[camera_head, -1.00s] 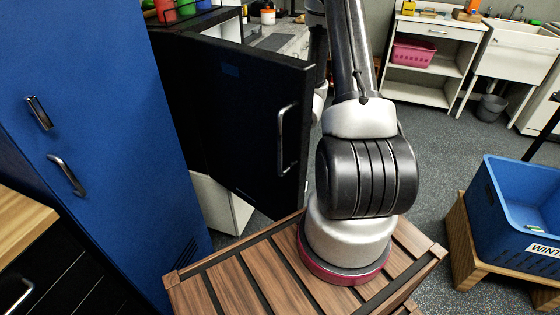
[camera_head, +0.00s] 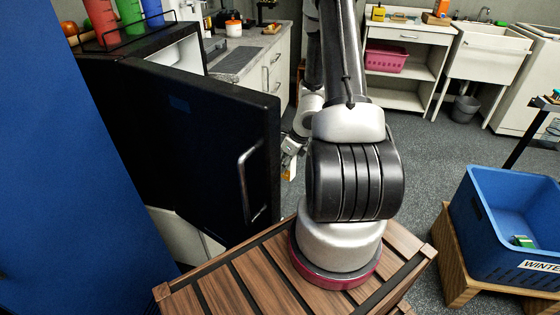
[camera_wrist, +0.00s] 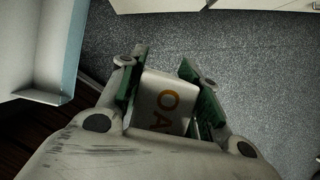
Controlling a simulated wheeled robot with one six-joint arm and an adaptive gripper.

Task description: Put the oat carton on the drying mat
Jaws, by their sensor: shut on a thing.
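The oat carton (camera_wrist: 163,103) is white with orange letters "OA" showing in the wrist view. My gripper (camera_wrist: 163,90) is shut on it, with green-padded fingers on both sides. In the head view my gripper (camera_head: 291,150) is small, between the open fridge door and my arm, with a pale and orange bit of the carton (camera_head: 292,172) below it. The carton is held above the floor. The grey drying mat (camera_head: 234,62) lies on the white counter at the back left, behind the fridge door and apart from my gripper.
The black fridge door (camera_head: 200,150) stands open left of my arm. Bottles in a rack (camera_head: 128,22) stand on the fridge. A white tub (camera_head: 233,27) is behind the mat. A blue crate (camera_head: 510,225) sits on a wooden stand at right.

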